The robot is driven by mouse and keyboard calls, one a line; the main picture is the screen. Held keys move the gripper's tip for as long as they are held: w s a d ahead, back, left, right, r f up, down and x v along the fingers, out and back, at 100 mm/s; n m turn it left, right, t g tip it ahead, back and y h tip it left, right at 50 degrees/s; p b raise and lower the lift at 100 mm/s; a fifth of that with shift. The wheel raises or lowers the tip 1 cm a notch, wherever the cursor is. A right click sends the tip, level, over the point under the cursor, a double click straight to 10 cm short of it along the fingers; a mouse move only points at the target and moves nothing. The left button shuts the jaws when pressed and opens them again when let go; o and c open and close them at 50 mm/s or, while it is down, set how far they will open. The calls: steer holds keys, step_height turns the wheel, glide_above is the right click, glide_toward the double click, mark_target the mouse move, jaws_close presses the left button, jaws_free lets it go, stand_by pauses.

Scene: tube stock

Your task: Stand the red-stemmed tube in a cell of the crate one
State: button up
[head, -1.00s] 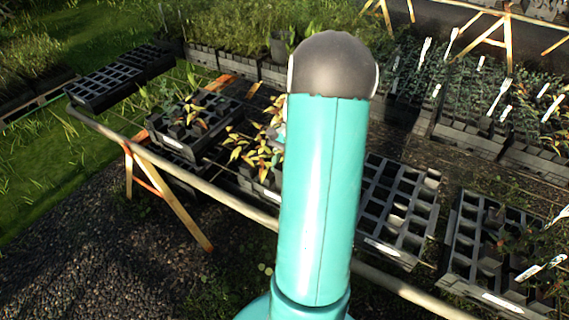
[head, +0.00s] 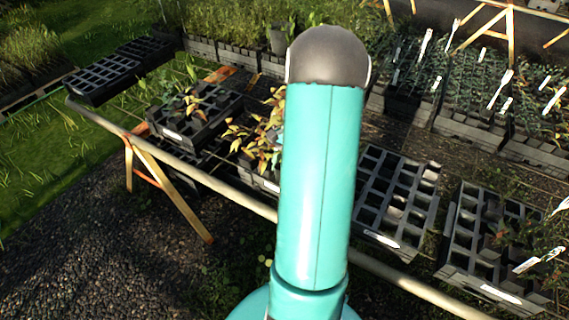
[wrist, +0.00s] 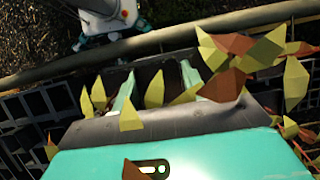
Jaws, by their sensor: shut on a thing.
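In the wrist view my gripper (wrist: 157,88) has two teal fingers with yellow and red-brown leaves (wrist: 232,70) around and in front of them. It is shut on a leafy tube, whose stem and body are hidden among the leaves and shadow. In the head view my teal arm hides the gripper, and yellow-orange leaved plants (head: 250,140) show just left of the arm. A black crate (head: 362,226) with many empty square cells and a white label stands right of the arm. I cannot read which crate is one.
Another celled crate (head: 455,268) with some plants stands at the far right. A planted crate (head: 185,138) is on the left. A long pale rail (head: 240,200) runs along the front of the bench. Empty trays (head: 100,80) lie at the back left.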

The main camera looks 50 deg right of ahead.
steer(key=shift+f, duration=1.25)
steer(key=shift+f, duration=0.3)
steer(key=o, duration=1.5)
steer(key=shift+c, duration=0.2)
steer(key=v, duration=1.4)
steer(key=shift+a, duration=0.15)
